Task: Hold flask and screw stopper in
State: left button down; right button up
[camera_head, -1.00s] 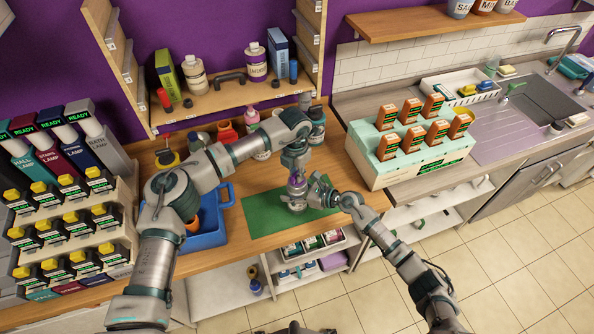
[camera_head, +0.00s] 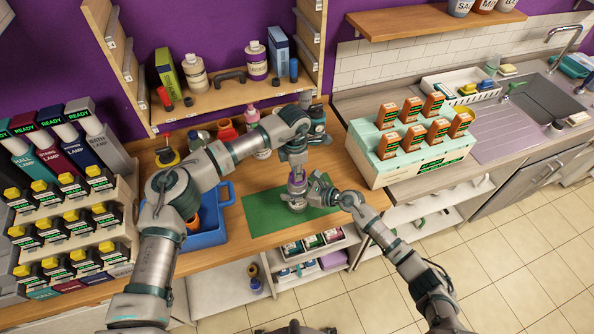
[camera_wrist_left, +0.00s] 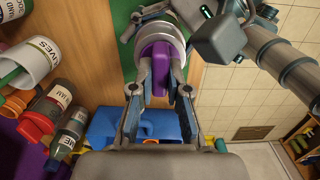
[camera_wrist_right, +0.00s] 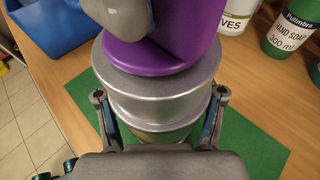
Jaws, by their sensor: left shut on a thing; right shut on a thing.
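A silver metal flask (camera_head: 297,201) stands upright on a green mat (camera_head: 262,213) in the head view. A purple stopper (camera_wrist_left: 155,56) sits at its top. My left gripper (camera_wrist_left: 160,68) comes down from above and is shut on the stopper. My right gripper (camera_wrist_right: 160,112) comes in from the right side and is shut around the flask body (camera_wrist_right: 150,100). In the right wrist view the stopper's wide purple base (camera_wrist_right: 150,58) lies at the flask's top rim. Whether a gap remains between them is unclear, and the thread is hidden.
A blue tray (camera_head: 208,238) stands left of the mat. Bottles and cups line the back of the bench, under a wooden shelf (camera_head: 232,96). A pale box of orange packs (camera_head: 412,160) stands at the right. The bench's front edge is close to the mat.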

pick_arm(q)
jog(key=shift+m, duration=1.6)
jog(key=shift+m, duration=1.6)
jog(key=shift+m, duration=0.6)
jog(key=shift+w+d+m, duration=0.1)
jog(key=shift+m, duration=0.9)
